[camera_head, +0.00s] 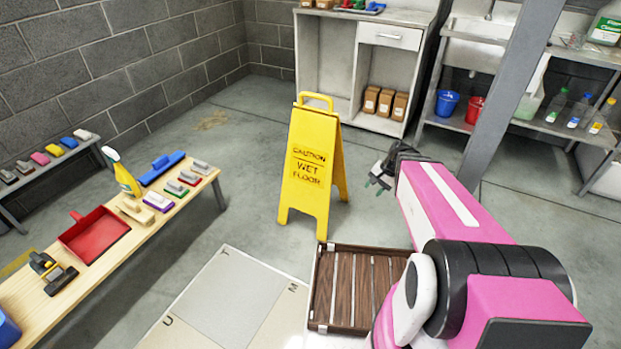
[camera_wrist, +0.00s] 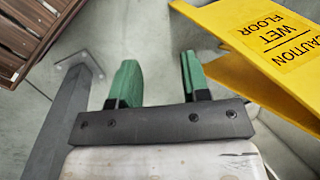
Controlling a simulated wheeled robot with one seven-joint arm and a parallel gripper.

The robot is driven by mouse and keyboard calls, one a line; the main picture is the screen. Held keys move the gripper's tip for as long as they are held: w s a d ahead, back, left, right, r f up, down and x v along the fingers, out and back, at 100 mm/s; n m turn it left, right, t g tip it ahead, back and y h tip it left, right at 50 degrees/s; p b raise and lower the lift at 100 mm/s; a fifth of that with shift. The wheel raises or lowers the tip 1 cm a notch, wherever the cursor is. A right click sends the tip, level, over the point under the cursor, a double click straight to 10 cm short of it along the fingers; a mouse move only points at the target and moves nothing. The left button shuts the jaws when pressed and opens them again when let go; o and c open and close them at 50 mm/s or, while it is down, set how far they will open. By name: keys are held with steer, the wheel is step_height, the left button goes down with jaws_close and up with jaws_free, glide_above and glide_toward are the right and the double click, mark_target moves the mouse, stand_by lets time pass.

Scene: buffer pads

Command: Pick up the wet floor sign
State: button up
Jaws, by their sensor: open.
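The yellow wet floor sign (camera_head: 309,165) stands upright and unfolded on the concrete floor, in the middle of the head view. It has a handle loop on top and the words CAUTION WET FLOOR. My gripper (camera_head: 375,178) is to the right of the sign, apart from it. In the wrist view the sign (camera_wrist: 283,45) shows at the upper right, beyond my gripper's green fingers (camera_wrist: 158,80). The fingers are spread with nothing between them. The sign's top handle is out of the wrist view.
A wooden bench (camera_head: 95,275) with a red dustpan (camera_head: 95,235), brushes and a spray bottle (camera_head: 125,175) is at left. A brown slatted tray (camera_head: 345,295) is in front. A white cabinet (camera_head: 335,65) is behind the sign.

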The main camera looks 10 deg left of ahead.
steer(key=w+a+f+m+t+y, duration=0.1)
steer(key=w+a+f+m+y, duration=0.2)
steer(key=w+a+m+y, duration=0.65)
steer(key=m+t+y, duration=0.3)
steer(key=m+t, duration=0.2)
steer(key=m, duration=0.5)
glide_toward(328, 151)
steer(key=x, duration=1)
steer(key=shift+w+f, duration=0.3)
steer(key=shift+f, duration=0.05)
jaws_close()
steer(key=shift+r, duration=0.1)
